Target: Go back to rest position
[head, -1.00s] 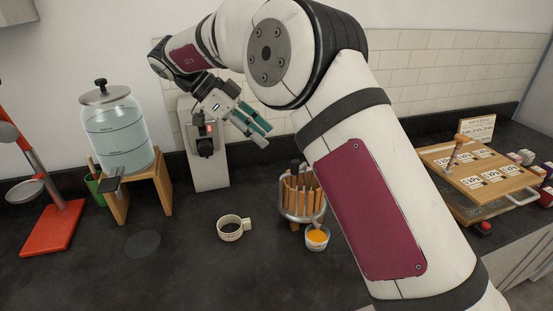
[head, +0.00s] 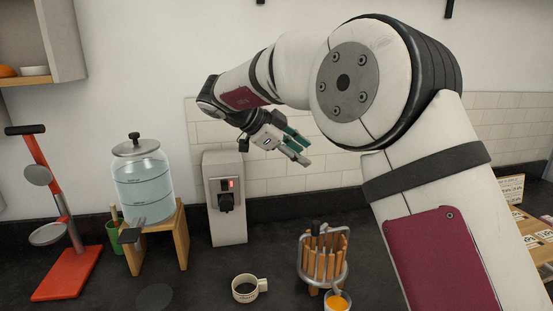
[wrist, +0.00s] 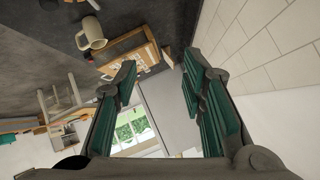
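My gripper (head: 296,147) is raised in front of the tiled wall, above the counter and to the right of the grey box with a red light. In the wrist view my gripper (wrist: 162,92) shows two green-padded fingers held wide apart with nothing between them. My arm is bent, and its upper links fill the right part of the head view.
The dark counter (head: 205,287) holds a red stand (head: 68,270), a glass water dispenser (head: 144,185) on a wooden stand, a grey box (head: 225,200), a cup (head: 246,289), a rack of wooden-handled tools (head: 322,262) and an orange-filled bowl (head: 337,302). A cabinet (head: 65,40) hangs upper left.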

